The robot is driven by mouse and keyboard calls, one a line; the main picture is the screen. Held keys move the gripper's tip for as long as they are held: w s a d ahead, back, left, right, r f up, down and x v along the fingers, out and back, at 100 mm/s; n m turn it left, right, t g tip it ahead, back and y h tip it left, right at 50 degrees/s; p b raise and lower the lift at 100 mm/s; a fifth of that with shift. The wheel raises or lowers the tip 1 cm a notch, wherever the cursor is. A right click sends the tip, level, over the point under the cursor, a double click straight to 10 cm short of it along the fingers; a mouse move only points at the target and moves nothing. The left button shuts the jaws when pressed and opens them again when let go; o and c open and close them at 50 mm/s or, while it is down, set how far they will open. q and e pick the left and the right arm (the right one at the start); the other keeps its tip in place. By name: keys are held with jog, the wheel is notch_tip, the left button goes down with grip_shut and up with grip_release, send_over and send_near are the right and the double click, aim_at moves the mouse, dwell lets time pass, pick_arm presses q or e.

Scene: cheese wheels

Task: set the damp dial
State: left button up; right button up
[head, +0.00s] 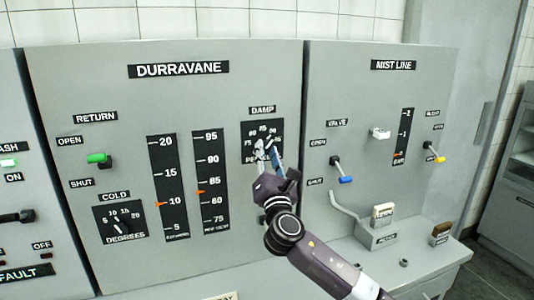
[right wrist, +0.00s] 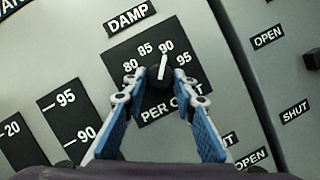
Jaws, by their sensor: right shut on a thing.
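The damp dial (right wrist: 160,88) is a black knob with a white pointer line on a black plate (right wrist: 116,49) marked 80, 85, 90, 95 and PER CENT. The pointer stands close to the 90 mark in the right wrist view. In the head view the dial plate (head: 249,127) is under the DAMP label, with the knob largely hidden by my fingers. My right gripper (head: 266,148) reaches up from below and is shut on the knob. Its blue-padded fingers (right wrist: 160,82) sit on either side of it. My left gripper is not in view.
The DURRAVANE panel (head: 222,280) also carries a green lever (head: 98,158), a cold dial (head: 120,221) and two gauges with orange markers. The MIST LINE panel (head: 430,95) to the right has a blue-tipped lever (head: 344,177), a yellow-tipped lever and a protruding ledge.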

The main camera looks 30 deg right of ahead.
jog(key=o, duration=1.1)
jog(key=shift+o, duration=0.2)
jog(key=v, duration=1.2)
jog(key=shift+f, duration=0.1)
